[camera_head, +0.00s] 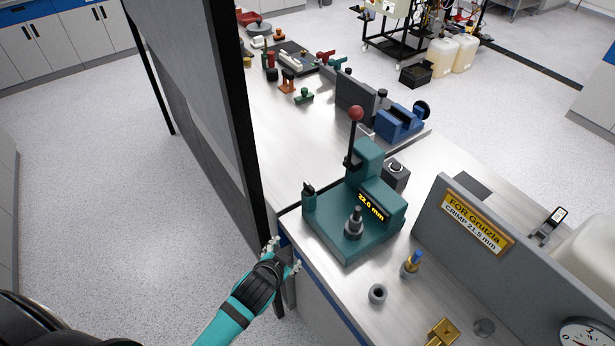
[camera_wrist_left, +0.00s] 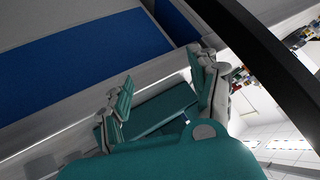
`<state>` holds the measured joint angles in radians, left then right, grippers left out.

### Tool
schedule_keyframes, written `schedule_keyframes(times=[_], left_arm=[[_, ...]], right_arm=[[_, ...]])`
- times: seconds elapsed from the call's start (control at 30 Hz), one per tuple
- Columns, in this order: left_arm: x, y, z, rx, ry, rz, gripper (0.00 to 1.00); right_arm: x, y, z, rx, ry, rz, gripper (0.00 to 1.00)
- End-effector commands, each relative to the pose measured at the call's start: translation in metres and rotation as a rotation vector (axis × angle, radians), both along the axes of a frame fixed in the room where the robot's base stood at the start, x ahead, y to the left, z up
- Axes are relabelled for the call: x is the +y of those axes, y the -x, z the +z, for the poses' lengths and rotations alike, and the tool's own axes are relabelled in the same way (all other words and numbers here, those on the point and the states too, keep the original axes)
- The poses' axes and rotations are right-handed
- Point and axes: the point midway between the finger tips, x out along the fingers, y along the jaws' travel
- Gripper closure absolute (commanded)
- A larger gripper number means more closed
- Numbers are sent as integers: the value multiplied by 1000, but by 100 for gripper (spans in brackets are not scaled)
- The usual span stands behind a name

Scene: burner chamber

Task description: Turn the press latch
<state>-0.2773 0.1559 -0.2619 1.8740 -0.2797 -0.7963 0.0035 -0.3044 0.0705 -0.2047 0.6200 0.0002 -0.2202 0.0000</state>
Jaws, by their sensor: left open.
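The teal press (camera_head: 345,232) stands on the steel bench, with a black lever topped by a red knob (camera_head: 356,113). Its front label reads 22.0 mm. A small dark green upright piece (camera_head: 309,197) stands at the left corner of its base; it may be the latch, but I cannot tell for certain. My left gripper (camera_head: 284,254) is open and empty at the bench's left edge, apart from the press and to its lower left. In the left wrist view the open fingers (camera_wrist_left: 160,92) point toward the bench's edge and blue front. My right gripper is out of view.
A black-framed grey panel (camera_head: 205,90) stands close left of the press. A grey divider (camera_head: 470,235) has a sign reading CRIMP 21.5 mm. A grey ring (camera_head: 377,293), a blue-tipped brass piece (camera_head: 411,263) and a brass block (camera_head: 442,332) sit right of the gripper. A blue vise (camera_head: 400,122) stands behind.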

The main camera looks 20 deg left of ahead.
Motion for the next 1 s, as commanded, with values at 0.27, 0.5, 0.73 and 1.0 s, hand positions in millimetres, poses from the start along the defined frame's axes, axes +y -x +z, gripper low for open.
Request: schedule_keyframes(times=[0.27,0.5,0.73,1.0], left_arm=[[-87,-133,191,-741,-281,-430,38],[-241,-112,311,-1419,-758,-1314,38],[-211,-101,242,-1244,-1260,-2383,38],[-49,-143,235,282,1238,2678,38]], right_arm=[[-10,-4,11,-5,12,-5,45],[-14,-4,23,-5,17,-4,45],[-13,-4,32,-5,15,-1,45],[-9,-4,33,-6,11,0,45]])
